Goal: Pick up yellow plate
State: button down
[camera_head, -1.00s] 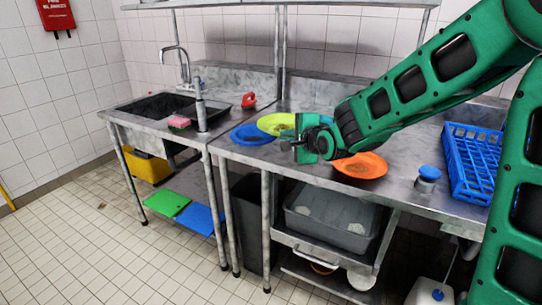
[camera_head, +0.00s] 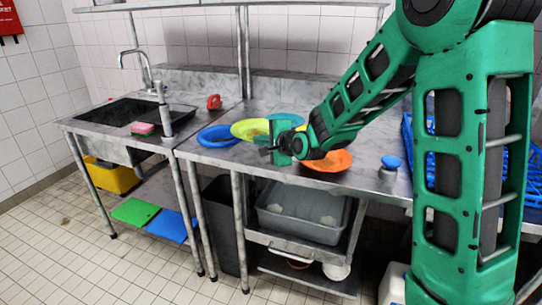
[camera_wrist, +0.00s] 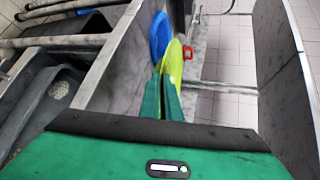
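The yellow plate (camera_head: 247,129) is on the steel counter's left part in the head view, its left edge overlapping a blue plate (camera_head: 213,137). My gripper (camera_head: 270,146) is at the yellow plate's near right edge. In the wrist view my green fingers (camera_wrist: 162,82) are close together, with the rim of the yellow plate (camera_wrist: 174,64) at their tips. They look shut on that rim, which they partly hide. Whether the plate is clear of the counter is hard to tell.
An orange plate (camera_head: 330,161) lies right of my gripper, with a blue-topped item (camera_head: 391,162) beyond it. A red item (camera_head: 214,101) and the sink (camera_head: 125,112) are to the left. A blue rack (camera_head: 407,135) is partly hidden by my arm.

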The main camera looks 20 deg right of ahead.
jog(key=w+d+f, duration=0.1)
jog(key=d+f, duration=0.1)
jog(key=d, duration=0.1)
jog(key=w+d+f, duration=0.1)
jog(key=d, duration=0.1)
jog(key=shift+w+f, duration=0.2)
jog(key=shift+w, duration=0.1)
jog(key=shift+f, duration=2)
jog(key=c, duration=2.4)
grip_release()
jog(key=shift+f, duration=0.1)
jog(key=shift+c, duration=0.2)
jog(key=shift+o, duration=0.8)
